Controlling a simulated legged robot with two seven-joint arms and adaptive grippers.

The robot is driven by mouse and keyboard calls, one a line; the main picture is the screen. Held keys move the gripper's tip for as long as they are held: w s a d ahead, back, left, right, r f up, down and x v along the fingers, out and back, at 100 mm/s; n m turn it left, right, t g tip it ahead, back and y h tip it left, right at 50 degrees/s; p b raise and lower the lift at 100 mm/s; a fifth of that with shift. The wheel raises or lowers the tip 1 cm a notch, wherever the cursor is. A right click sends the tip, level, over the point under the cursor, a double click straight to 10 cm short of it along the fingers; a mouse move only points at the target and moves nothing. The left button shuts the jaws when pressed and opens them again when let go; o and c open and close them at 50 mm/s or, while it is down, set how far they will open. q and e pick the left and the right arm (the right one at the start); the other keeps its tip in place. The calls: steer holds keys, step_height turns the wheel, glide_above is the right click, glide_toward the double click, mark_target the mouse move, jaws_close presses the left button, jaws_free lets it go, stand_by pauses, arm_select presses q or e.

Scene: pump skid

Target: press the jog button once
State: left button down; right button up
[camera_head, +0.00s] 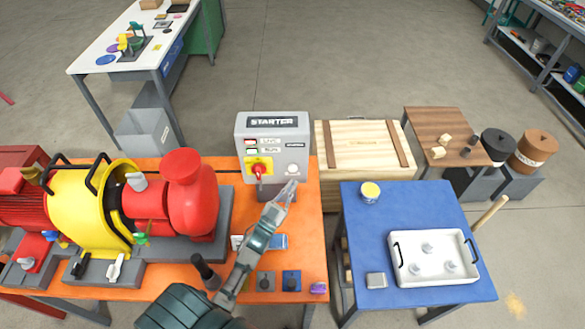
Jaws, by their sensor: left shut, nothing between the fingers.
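The grey starter box (273,123) stands at the right back of the orange bench. Its front has a red rotary handle on a yellow plate (258,166) at lower left. A pale round button (293,170) is at lower right; I take it as the jog button, though its marking is too small to read. My left gripper (290,186) is shut and empty. Its tip is just below the pale button in the picture; I cannot tell whether it touches the box. My right gripper is out of view.
A red pump (190,200) with a yellow guard (80,205) fills the bench's left side. A wooden crate (362,160) and a blue table (365,230) with a white tray (435,275) are to the right.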

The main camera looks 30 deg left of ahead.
arm_select(q)
steer(key=shift+s+d, duration=0.55)
steer(key=shift+s, duration=0.35)
